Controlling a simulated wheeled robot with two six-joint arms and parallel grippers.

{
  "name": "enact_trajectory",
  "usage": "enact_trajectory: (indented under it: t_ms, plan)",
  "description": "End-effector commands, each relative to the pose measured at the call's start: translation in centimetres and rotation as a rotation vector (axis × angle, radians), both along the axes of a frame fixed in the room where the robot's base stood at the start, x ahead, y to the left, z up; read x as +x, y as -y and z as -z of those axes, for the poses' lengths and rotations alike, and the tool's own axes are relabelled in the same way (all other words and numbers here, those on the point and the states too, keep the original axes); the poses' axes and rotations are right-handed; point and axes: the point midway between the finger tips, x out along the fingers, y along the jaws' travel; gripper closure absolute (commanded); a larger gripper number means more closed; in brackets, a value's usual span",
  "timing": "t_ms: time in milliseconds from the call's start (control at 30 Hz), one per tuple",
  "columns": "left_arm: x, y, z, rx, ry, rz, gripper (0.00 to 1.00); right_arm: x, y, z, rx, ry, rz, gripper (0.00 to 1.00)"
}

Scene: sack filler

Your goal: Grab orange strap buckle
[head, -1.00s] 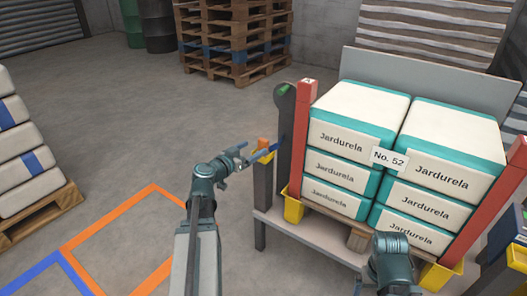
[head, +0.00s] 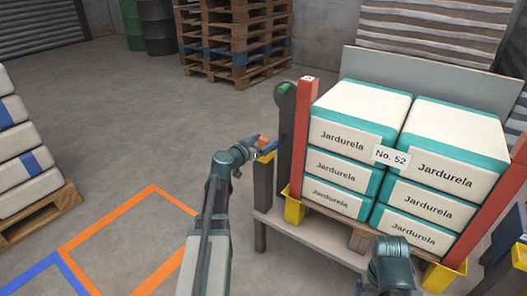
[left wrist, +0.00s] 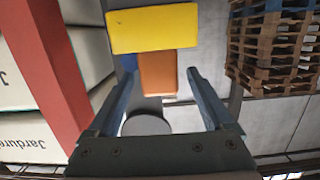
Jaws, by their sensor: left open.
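The orange strap buckle (head: 262,143) sits by the dark post at the left of the sack stand. In the left wrist view the orange buckle (left wrist: 158,73) lies between the two fingers, near their tips, with a gap on each side. A yellow block (left wrist: 152,28) is next to it and covers one end of it. My left gripper (left wrist: 160,77) is open and empty around the buckle's line. In the head view my left gripper is small and partly hidden beside the buckle. Only a link of my right arm shows; its gripper is out of view.
White and teal sacks (head: 345,137) are stacked between red posts (head: 302,140) on a pallet. The dark post (head: 285,140) stands close to my left gripper. A sack pile (head: 20,150) is at far left; wooden pallets (head: 235,40) are behind.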

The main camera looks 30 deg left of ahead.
Motion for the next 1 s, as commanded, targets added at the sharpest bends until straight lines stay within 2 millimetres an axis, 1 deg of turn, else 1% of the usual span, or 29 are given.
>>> enact_trajectory:
  t_ms: [167, 267, 300, 367, 400, 467, 500, 633, 667, 1000]
  plan:
    - [-0.02, 0.01, -0.03, 0.0, 0.0, -0.001, 0.15, 0.0, 0.0, -0.03, 0.0, 0.0, 0.0, 0.07]
    - [-0.04, 0.01, -0.03, 0.0, 0.0, -0.001, 0.31, 0.0, 0.0, -0.03, 0.0, 0.0, 0.0, 0.07]
    - [-0.04, 0.01, -0.03, 0.0, 0.0, -0.001, 0.38, 0.0, 0.0, -0.03, 0.0, 0.0, 0.0, 0.07]
    - [-0.04, 0.01, -0.03, 0.0, 0.0, -0.001, 0.49, 0.0, 0.0, -0.03, 0.0, 0.0, 0.0, 0.07]
    - [-0.04, 0.01, -0.03, 0.0, 0.0, -0.001, 0.56, 0.0, 0.0, -0.03, 0.0, 0.0, 0.0, 0.07]
    - [-0.05, 0.01, -0.03, 0.0, 0.0, -0.001, 0.67, 0.0, 0.0, -0.03, 0.0, 0.0, 0.0, 0.07]
    - [-0.05, 0.01, -0.03, 0.0, 0.0, -0.001, 0.74, 0.0, 0.0, -0.03, 0.0, 0.0, 0.0, 0.07]
    - [-0.05, 0.0, -0.03, 0.0, 0.0, -0.001, 0.98, 0.0, 0.0, -0.03, 0.0, 0.0, 0.0, 0.07]
    - [-0.06, 0.0, -0.03, 0.0, 0.0, -0.001, 1.0, 0.0, 0.0, -0.03, 0.0, 0.0, 0.0, 0.07]
    - [-0.01, 0.05, -0.19, 0.0, 0.0, -0.001, 1.0, 0.0, 0.0, -0.19, 0.0, 0.0, 0.0, 0.07]
